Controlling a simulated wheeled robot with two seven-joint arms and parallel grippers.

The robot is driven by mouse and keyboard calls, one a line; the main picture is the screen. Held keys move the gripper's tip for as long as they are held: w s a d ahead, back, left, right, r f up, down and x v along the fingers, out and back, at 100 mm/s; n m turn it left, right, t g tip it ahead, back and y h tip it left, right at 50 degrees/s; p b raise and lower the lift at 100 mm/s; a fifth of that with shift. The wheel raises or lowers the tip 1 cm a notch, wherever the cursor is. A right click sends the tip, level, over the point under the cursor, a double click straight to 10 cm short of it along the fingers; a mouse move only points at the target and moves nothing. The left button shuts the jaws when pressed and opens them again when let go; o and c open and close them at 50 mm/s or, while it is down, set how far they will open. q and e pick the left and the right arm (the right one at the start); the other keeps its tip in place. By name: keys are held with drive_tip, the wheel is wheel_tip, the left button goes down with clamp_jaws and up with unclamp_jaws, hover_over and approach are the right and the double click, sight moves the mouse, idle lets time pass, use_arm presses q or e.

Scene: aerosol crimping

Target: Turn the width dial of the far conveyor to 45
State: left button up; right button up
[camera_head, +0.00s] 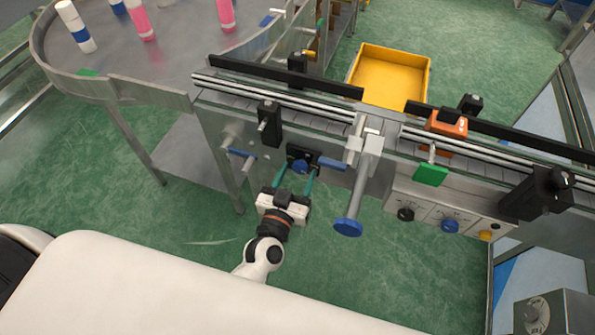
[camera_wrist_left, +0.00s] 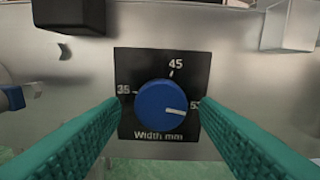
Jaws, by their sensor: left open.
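The width dial is a round blue knob (camera_wrist_left: 161,106) on a black plate (camera_wrist_left: 126,70) marked 35, 45 and a partly hidden number starting with 5, with "Width mm" below. Its white pointer line points right, toward the partly hidden number. In the head view the blue knob (camera_head: 299,166) sits on the front face of the conveyor (camera_head: 225,125). My left gripper (camera_head: 294,180) is in front of the dial; its green fingers (camera_wrist_left: 158,130) stand open on either side of the knob, apparently not touching it. My right gripper is not in view.
A post with a blue handwheel (camera_head: 348,228) stands out to the right of the dial. A control panel with black, blue and yellow knobs (camera_head: 449,225) is further right. A round table (camera_head: 105,60) with bottles is at the upper left; a yellow bin (camera_head: 390,75) lies behind the conveyor.

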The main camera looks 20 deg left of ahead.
use_arm(q)
drive_tip(key=shift+w, duration=0.4)
drive_tip(key=shift+c, duration=0.4)
drive_tip(key=c, duration=0.9)
drive_tip(key=shift+n, duration=0.3)
